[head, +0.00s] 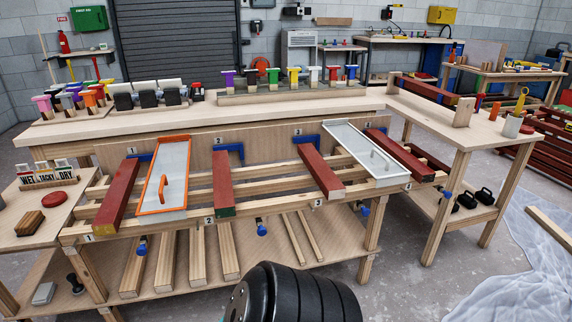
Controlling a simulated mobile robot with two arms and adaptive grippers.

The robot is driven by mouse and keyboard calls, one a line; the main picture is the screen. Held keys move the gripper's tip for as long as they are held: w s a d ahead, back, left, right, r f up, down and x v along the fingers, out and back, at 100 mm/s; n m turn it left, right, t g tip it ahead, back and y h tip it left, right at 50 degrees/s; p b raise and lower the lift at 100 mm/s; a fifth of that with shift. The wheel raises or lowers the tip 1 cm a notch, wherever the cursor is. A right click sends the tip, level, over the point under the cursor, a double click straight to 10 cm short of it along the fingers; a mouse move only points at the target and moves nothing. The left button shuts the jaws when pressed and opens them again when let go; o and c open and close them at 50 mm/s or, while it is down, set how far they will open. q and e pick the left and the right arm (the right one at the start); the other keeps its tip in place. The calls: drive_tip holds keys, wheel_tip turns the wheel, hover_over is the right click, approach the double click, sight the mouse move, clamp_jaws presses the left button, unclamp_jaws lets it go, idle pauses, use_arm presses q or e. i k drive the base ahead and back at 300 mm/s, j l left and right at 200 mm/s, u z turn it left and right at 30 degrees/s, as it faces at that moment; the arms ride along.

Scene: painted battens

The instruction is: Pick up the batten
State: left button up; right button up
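Several red-painted battens lie across the slatted rack of the wooden bench, in numbered places. Batten 1 (117,195) is at the left, batten 2 (222,183) near the middle, batten 3 (320,170) right of it and batten 4 (400,155) at the right. Batten 2 has a greenish near end. Another red batten (422,88) lies on the right-hand table between wooden blocks. Which batten is meant cannot be told. A black rounded part of my arm shows at the bottom centre, apart from the battens. Neither gripper is visible.
An orange-rimmed tray (142,190) lies between battens 1 and 2, a white-rimmed tray (335,131) between battens 3 and 4. Unpainted battens (196,262) lie on the lower shelf. Coloured-handled tools line the upper bench (165,115). Plastic sheeting (515,280) covers floor at right.

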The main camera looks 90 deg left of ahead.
sight(223, 195)
drive_tip(key=u, duration=3.25)
